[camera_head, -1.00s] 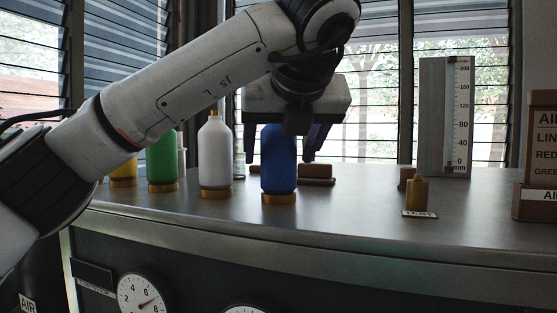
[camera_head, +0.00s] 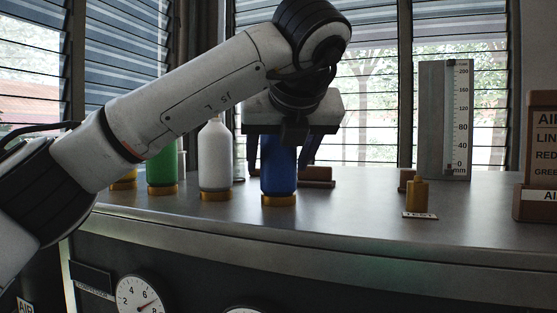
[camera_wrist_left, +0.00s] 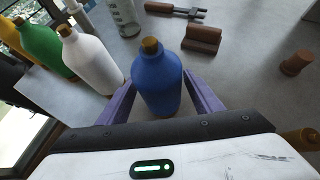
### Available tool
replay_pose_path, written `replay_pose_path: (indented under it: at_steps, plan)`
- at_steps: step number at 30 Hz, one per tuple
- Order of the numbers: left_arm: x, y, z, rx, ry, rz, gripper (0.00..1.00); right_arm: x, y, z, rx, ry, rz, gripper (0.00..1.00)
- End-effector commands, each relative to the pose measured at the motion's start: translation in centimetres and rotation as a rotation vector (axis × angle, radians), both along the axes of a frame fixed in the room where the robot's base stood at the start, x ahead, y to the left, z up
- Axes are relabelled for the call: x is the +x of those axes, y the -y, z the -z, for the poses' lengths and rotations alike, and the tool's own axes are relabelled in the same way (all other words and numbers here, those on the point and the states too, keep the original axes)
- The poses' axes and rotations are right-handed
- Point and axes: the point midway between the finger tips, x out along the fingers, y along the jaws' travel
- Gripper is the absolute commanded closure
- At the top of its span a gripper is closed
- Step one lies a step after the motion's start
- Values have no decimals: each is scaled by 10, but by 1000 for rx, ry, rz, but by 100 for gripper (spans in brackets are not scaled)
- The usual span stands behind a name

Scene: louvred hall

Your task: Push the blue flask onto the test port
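The blue flask (camera_head: 278,172) stands upright on the bench on a brass collar. In the left wrist view the blue flask (camera_wrist_left: 158,85) shows its brown stopper on top. My left gripper (camera_head: 281,160) is low over it, with one purple finger on each side. The fingers (camera_wrist_left: 160,98) are spread, and gaps seem to show between them and the flask. The brass test port (camera_head: 417,194) stands on a small label plate to the right. It also shows partly at the right edge of the left wrist view (camera_wrist_left: 304,138). My right gripper is not in view.
A white flask (camera_head: 215,158) and a green flask (camera_head: 161,165) stand left of the blue one, with a yellow one beyond. A brown block (camera_head: 316,175) lies behind. A scale board (camera_head: 432,120) stands behind the port. The bench between flask and port is clear.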

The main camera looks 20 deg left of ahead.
Motion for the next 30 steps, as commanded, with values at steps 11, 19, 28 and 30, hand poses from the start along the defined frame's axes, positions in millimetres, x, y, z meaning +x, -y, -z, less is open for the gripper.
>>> replay_pose_path:
  at_steps: [11, 19, 28, 30]
  plan:
    - [0, 0, 0, 0, 0, 0, 100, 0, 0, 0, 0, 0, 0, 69]
    - [0, 0, -4, 0, 3, 0, 100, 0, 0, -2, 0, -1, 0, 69]
    - [0, 0, -9, 0, 3, 0, 100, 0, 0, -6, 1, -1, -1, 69]
    - [0, 0, -13, 0, 3, 0, 100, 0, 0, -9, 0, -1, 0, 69]
